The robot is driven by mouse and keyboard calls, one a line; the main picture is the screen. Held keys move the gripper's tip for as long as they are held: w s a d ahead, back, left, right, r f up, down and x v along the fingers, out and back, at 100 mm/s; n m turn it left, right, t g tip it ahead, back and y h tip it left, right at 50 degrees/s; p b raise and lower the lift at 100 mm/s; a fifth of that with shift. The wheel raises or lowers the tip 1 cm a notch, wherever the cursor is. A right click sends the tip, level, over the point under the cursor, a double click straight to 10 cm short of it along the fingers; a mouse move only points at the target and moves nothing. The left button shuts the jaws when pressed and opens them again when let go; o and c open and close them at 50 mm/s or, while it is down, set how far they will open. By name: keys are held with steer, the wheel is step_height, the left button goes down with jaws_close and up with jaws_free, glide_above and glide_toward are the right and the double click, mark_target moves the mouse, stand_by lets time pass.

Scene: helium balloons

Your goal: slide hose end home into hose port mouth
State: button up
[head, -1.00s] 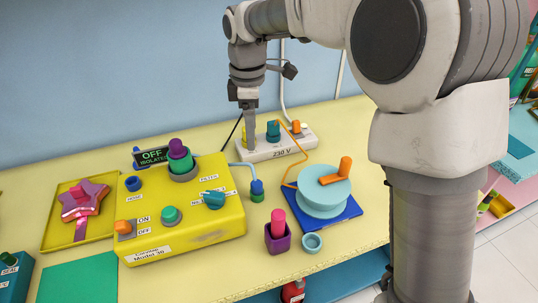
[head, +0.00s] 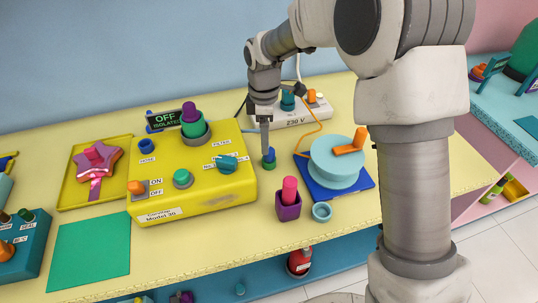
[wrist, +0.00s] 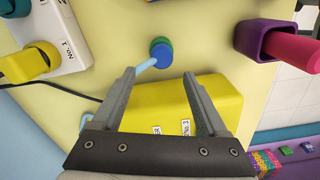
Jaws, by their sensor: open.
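The hose end (head: 268,160) looks like a small blue and green upright cylinder on the yellow table, right of the yellow machine (head: 185,200). In the wrist view the hose end (wrist: 160,52) lies just past my fingertips, in line with the gap, with a light blue hose (wrist: 146,64) attached. My gripper (head: 266,150) points down above it, and its jaws (wrist: 159,76) are open with nothing between the tips. I cannot tell for sure which opening is the hose port mouth; a blue ring (head: 147,146) sits on the machine's top left.
A white power strip (head: 285,116) stands behind my gripper. A light blue drum (head: 335,170) on a blue base is to the right. A purple cup (head: 288,212) with a pink peg and a small blue ring cup (head: 322,211) stand in front. Table between is clear.

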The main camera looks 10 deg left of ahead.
mark_target(269, 156)
steer(key=f, duration=0.2)
steer(key=d+f, duration=0.1)
steer(key=f, duration=0.1)
steer(key=shift+f, duration=0.5)
jaws_close()
